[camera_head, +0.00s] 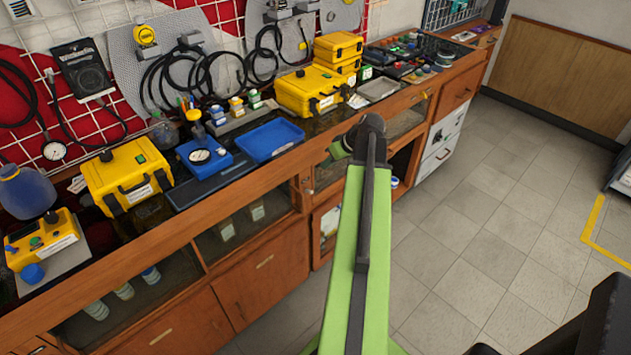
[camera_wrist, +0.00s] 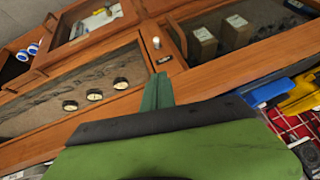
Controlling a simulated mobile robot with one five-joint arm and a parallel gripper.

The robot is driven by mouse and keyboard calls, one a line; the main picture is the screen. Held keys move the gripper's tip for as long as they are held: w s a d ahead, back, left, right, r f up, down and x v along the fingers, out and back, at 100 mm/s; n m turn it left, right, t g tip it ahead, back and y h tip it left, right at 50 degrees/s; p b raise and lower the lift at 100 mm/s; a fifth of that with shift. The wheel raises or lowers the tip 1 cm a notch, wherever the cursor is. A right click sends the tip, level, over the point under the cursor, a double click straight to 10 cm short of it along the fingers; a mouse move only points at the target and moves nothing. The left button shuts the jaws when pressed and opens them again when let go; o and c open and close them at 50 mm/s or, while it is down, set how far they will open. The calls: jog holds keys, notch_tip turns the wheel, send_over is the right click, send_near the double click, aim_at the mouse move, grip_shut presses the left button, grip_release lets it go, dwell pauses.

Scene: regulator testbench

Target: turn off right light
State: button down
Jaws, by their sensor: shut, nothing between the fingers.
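My gripper (camera_wrist: 158,78) shows in the wrist view as two green fingers shut together, with nothing between them. Its tips point at the wooden cabinet front. A small pale round knob or switch (camera_wrist: 156,43) sits on the wooden frame just beyond the tips, with a small dark plate (camera_wrist: 164,60) beside it. The tips look apart from the knob, but I cannot tell the distance. A small pale fitting (camera_head: 308,188) shows on the cabinet front there. I cannot clearly identify the right light or whether it is lit.
The wooden cabinet (camera_head: 262,262) has glass-fronted compartments and drawers. Its top holds a yellow case (camera_head: 128,178), a blue tray (camera_head: 270,140) and another yellow case (camera_head: 308,92). In the wrist view, several gauges (camera_wrist: 95,95) sit behind glass. The tiled floor (camera_head: 490,215) at right is open.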

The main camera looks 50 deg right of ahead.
jog(key=b, duration=0.9)
send_near(306, 190)
jog(key=w+f, duration=0.1)
jog(key=w, duration=0.2)
jog(key=f+b, duration=0.1)
jog(key=s+f+b, duration=0.1)
jog(key=f+b, duration=0.1)
jog(key=shift+s, duration=0.1)
jog(key=shift+s, duration=0.1)
